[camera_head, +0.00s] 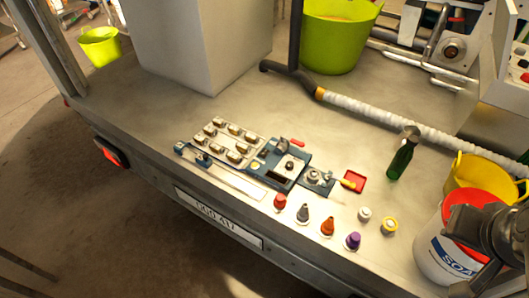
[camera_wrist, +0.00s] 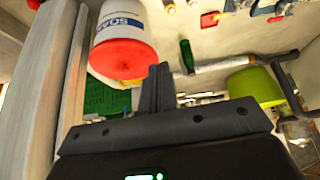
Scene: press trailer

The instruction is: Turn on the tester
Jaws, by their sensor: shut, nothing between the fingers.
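On the trailer bed in the head view is a blue bench device (camera_head: 287,168) with a red lever (camera_head: 297,142) at its back and a smaller metal part with a yellow handle (camera_head: 348,184) at its right. I cannot tell for sure which part is the tester or its switch. My gripper (camera_wrist: 157,88) shows in the wrist view with its fingers together and empty. It is apart from the blue device; in the head view my dark arm is at the right edge, by the white bucket.
A white bucket with red top (camera_head: 445,245), a yellow bucket (camera_head: 480,178) and a green bottle (camera_head: 402,156) stand at the right. Small coloured bottles, including a purple one (camera_head: 353,241), line the front. A grey box (camera_head: 195,45) stands behind.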

